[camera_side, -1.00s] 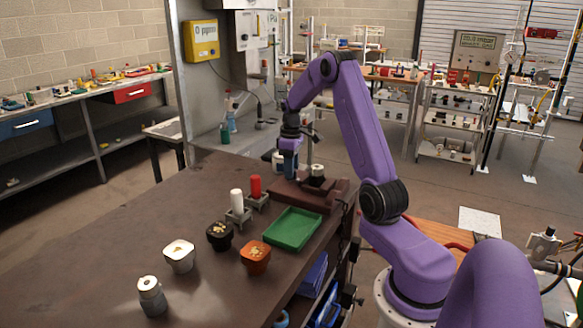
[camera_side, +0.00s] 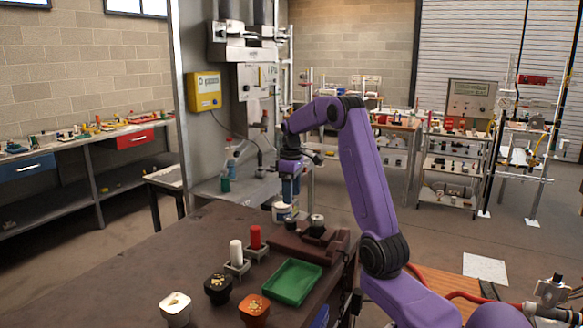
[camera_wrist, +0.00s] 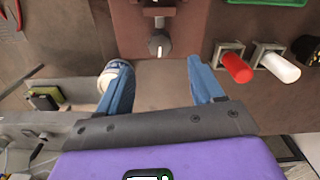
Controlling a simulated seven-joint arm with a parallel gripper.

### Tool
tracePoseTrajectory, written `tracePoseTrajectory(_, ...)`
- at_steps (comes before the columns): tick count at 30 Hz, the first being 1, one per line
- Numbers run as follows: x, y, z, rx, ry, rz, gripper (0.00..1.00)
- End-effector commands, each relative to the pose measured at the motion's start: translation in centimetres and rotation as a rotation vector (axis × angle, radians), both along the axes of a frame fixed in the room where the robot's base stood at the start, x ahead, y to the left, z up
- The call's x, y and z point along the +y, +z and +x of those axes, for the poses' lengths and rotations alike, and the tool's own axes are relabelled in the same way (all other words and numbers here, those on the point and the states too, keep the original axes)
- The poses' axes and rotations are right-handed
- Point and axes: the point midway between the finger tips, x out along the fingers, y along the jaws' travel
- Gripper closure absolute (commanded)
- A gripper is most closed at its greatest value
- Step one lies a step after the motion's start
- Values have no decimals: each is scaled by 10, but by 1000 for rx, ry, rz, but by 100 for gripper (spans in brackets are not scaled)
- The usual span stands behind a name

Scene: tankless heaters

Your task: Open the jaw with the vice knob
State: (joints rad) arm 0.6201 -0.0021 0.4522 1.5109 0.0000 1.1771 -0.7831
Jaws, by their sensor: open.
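The dark red-brown vice (camera_side: 328,246) sits on the far end of the bench in the side view, with a grey round piece (camera_side: 317,221) on top. In the wrist view the vice body (camera_wrist: 134,30) is at the top, and its grey round knob (camera_wrist: 159,44) points toward my gripper. My gripper (camera_wrist: 160,78) is open, its two blue fingers spread and nothing between them. The knob lies ahead of the fingers, roughly centred on the gap. In the side view my gripper (camera_side: 286,198) hangs above and left of the vice, apart from it.
A white can (camera_side: 281,211) stands close to the left finger in the wrist view. A red cylinder (camera_side: 255,237) and a white cylinder (camera_side: 236,253) stand in grey holders. A green tray (camera_side: 290,281) and several small pots are nearer on the bench.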

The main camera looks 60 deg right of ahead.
Motion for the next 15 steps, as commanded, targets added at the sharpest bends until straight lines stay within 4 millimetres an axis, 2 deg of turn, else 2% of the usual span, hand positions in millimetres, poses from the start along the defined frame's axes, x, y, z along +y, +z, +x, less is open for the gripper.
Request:
tracePoseTrajectory(1,-1,12,1,-5,0,-3,33)
tracePoseTrajectory(7,-1,52,1,-5,0,-3,33)
tracePoseTrajectory(15,0,81,0,-1,0,-1,33)
